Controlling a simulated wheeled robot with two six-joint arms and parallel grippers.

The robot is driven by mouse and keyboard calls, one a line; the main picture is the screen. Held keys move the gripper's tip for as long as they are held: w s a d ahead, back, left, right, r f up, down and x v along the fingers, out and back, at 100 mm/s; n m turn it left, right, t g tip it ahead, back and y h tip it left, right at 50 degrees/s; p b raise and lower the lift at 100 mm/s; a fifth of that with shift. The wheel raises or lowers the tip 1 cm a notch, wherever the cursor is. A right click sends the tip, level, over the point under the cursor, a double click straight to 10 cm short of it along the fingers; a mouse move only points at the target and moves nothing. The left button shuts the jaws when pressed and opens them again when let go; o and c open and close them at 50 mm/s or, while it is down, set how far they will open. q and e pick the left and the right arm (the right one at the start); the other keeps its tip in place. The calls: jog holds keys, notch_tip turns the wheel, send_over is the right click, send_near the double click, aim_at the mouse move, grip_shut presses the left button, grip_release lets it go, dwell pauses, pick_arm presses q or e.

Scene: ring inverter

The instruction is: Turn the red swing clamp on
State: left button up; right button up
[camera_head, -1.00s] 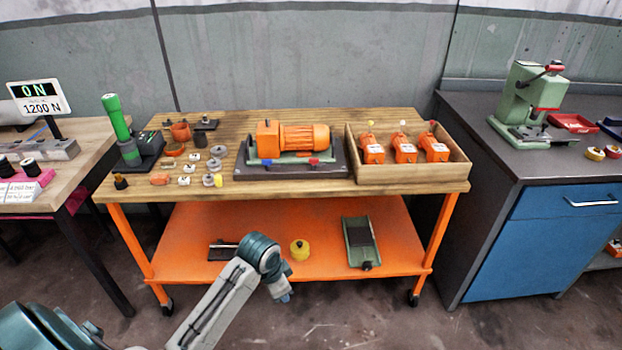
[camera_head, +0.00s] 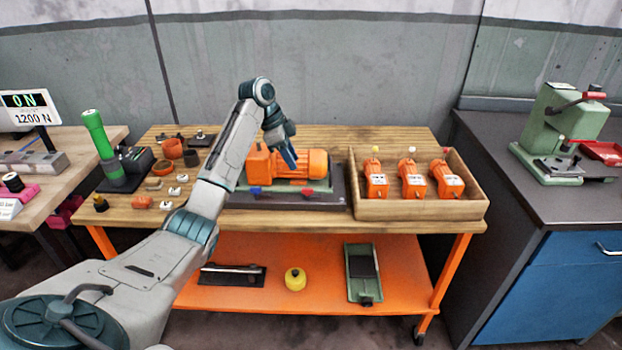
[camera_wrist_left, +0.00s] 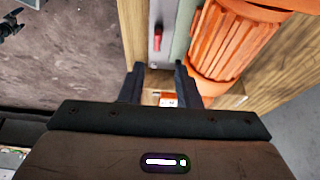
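The red swing clamp (camera_head: 307,191) is a small red piece at the front right of the dark fixture base (camera_head: 270,201), in front of the orange motor (camera_head: 308,164). In the left wrist view, the red clamp (camera_wrist_left: 158,38) sits on the grey plate beside the finned motor (camera_wrist_left: 232,42), just beyond the fingertips. My left gripper (camera_head: 291,158) points down over the motor in the head view, apart from the red clamp. In the wrist view its two fingers (camera_wrist_left: 159,70) are spread with no clamp between them. My right gripper is not in view.
A blue clamp (camera_head: 255,190) sits at the fixture's front left. A wooden tray (camera_head: 420,210) with orange units stands to the right. Small parts and a green-handled device (camera_head: 103,150) lie left. The lower orange shelf (camera_head: 322,260) holds a yellow item (camera_head: 295,279).

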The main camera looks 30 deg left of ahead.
aim_at(307, 189)
pick_arm(q)
jog(key=p+x, duration=0.1)
jog(key=x, duration=0.7)
jog(key=shift+s+d+f, duration=0.1)
jog(key=shift+d+f, duration=0.05)
jog(key=shift+f, duration=0.25)
jog(key=shift+d+f, duration=0.15)
jog(key=shift+f, duration=0.35)
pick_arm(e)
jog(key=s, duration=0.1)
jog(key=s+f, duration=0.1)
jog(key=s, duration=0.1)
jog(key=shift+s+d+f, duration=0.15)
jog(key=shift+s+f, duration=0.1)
pick_arm(q)
grip_shut()
